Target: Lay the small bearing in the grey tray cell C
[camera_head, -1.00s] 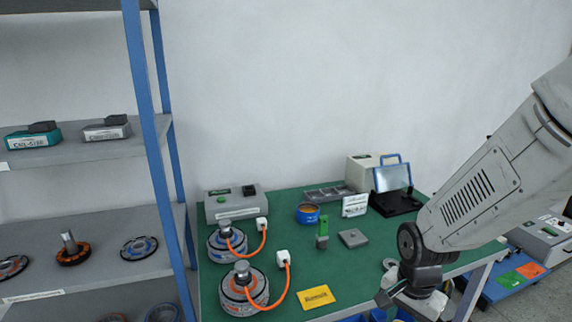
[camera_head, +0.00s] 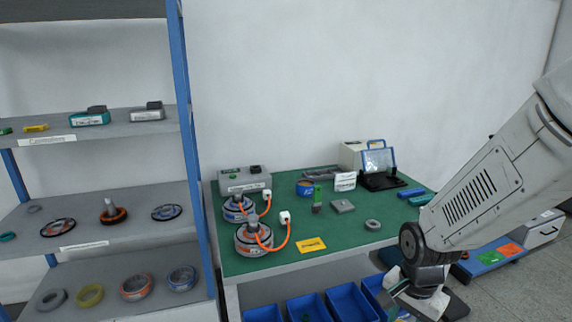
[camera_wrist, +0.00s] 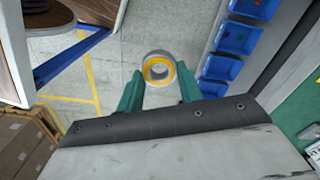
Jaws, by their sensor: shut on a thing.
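The small bearing (camera_wrist: 158,68), a grey ring with a yellow band inside, is at the fingertips of my gripper (camera_wrist: 159,84) in the wrist view. The green fingers are shut on it, one on each side, and it hangs over the floor. In the head view my gripper (camera_head: 400,286) is low at the right, in front of the table's front edge; the bearing cannot be made out there. The grey tray (camera_head: 322,173) lies at the back of the green table, far from my gripper. Its cell letters are too small to read.
Another grey ring (camera_head: 372,225) lies near the front of the table (camera_head: 345,255). Blue bins (camera_head: 305,308) are below; a shelf (camera_head: 105,222) stands left.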

